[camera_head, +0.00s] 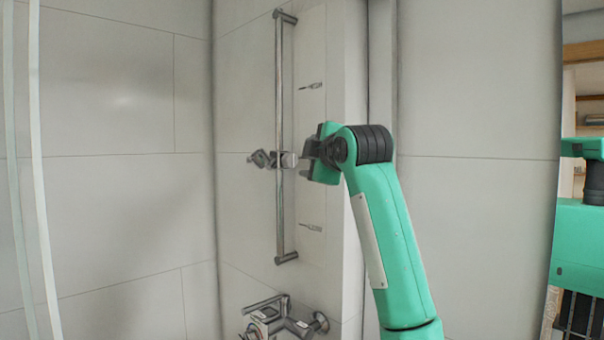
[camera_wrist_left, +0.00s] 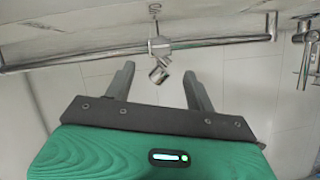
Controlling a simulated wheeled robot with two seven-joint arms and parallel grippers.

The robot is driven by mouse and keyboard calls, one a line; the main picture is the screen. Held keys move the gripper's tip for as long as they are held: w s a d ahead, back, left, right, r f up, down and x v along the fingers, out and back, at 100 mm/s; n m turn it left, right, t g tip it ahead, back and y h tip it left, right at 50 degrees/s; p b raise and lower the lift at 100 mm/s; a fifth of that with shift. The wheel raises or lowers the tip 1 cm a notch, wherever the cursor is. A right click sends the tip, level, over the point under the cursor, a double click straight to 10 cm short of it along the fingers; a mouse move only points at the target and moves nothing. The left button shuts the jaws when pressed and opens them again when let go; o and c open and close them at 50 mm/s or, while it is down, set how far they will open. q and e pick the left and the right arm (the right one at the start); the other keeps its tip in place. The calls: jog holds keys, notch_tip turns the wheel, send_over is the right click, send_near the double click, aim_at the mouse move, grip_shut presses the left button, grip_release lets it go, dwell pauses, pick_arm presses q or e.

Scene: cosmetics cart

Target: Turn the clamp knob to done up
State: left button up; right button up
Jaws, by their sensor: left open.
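The chrome clamp (camera_head: 270,159) sits about halfway up a vertical chrome rail (camera_head: 279,110) on the shower wall. Its short rounded knob (camera_head: 289,160) is on the side facing my left gripper. My left gripper (camera_head: 308,160) is just right of the knob, open, with a small gap seeming to separate them. In the left wrist view the clamp (camera_wrist_left: 158,46) is on the rail (camera_wrist_left: 100,57), and a chrome cylindrical end (camera_wrist_left: 160,73) lies beyond and between the two open fingers (camera_wrist_left: 158,85). Nothing is held. I cannot read the knob's turn position. My right gripper does not show.
A chrome mixer tap (camera_head: 290,318) is mounted low on the wall below the rail. Two small fittings (camera_head: 311,86) (camera_head: 312,228) are on the wall panel beside the rail. A glass edge (camera_head: 40,200) stands at the far left.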

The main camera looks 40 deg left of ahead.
pick_arm(q)
jog(key=b+v, duration=0.1)
jog(key=v, duration=0.2)
jog(key=shift+s+d, duration=0.1)
jog(key=shift+d, duration=0.1)
jog(key=shift+f, duration=0.1)
dwell(0.4)
